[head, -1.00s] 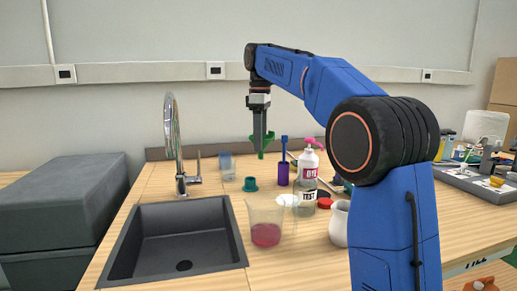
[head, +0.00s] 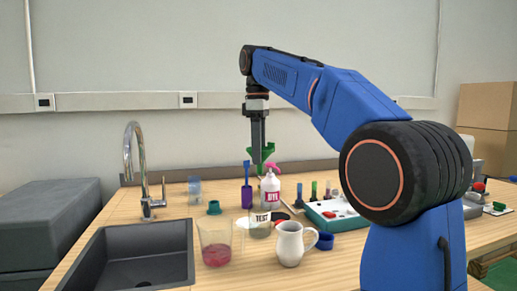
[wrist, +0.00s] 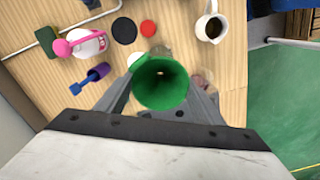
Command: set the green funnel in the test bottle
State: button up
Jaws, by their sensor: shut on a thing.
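My gripper (head: 258,165) is shut on the green funnel (head: 268,152) and holds it in the air above the back of the bench. In the wrist view the funnel (wrist: 160,82) sits between the fingers, its wide mouth facing the camera. The clear test bottle (head: 260,226), labelled TEST, stands on the bench below, in front of the white dye bottle. The funnel is well above it and apart from it. In the wrist view the funnel hides much of what lies beneath, and I cannot clearly make out the test bottle's mouth.
The dye bottle (head: 270,190) with its pink pump stands close behind the test bottle. A beaker of red liquid (head: 215,242) and a white pitcher (head: 290,243) stand in front.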

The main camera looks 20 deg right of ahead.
notch_tip(320, 180, down, 8)
dwell(1.0)
jog(key=shift+f, duration=0.1)
dwell(0.4)
jog(key=o, duration=1.1)
